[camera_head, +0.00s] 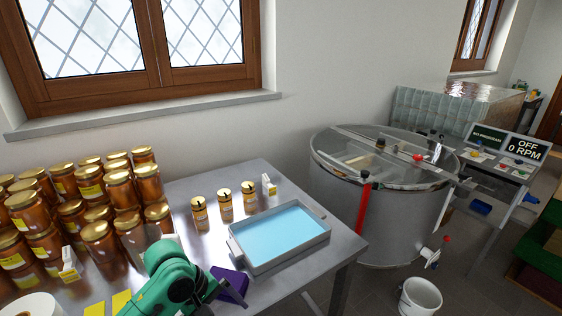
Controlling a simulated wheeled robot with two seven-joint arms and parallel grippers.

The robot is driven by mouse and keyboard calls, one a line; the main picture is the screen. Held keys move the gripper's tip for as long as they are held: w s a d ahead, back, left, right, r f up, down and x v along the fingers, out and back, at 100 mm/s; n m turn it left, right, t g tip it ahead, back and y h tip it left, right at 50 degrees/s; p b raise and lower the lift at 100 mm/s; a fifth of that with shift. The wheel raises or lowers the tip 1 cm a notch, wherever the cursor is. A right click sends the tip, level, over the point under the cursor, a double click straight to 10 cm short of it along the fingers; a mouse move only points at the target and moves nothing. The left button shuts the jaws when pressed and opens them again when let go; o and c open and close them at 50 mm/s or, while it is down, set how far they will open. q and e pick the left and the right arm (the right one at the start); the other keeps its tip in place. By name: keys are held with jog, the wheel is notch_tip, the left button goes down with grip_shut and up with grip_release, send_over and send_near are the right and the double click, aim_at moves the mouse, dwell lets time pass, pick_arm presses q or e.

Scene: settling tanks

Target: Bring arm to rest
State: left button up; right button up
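One of my arms, green (170,278), comes in at the bottom left over the steel table (190,188). It appears to be my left arm. Dark parts at its right end look like my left gripper (212,289). They are beside a purple block (233,284), and I cannot tell whether they touch it. The fingertips are not clear, so I cannot see whether the gripper is open or shut. My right gripper is not in view.
A tray of blue liquid (282,234) sits at the table's right, with several small jars (225,205) behind it. Many honey jars (121,191) crowd the left. A steel drum (385,215) and a white bucket (420,297) stand right of the table.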

pick_arm(q)
jog(key=s+a+f+m+t+y, duration=0.35)
jog(key=s+a+f+m, duration=0.35)
jog(key=s+a+m, duration=0.45)
jog(key=s+d+f+g, duration=0.1)
jog(key=s+f+g, duration=0.15)
jog(key=f, duration=1.95)
jog(key=s+a+f+y, duration=0.1)
jog(key=s+a+f, duration=0.2)
jog(key=s+f, duration=1.1)
jog(key=s, duration=0.3)
jog(key=shift+f, duration=0.35)
pick_arm(e)
jog(key=shift+s, duration=0.45)
pick_arm(q)
jog(key=shift+s, duration=0.1)
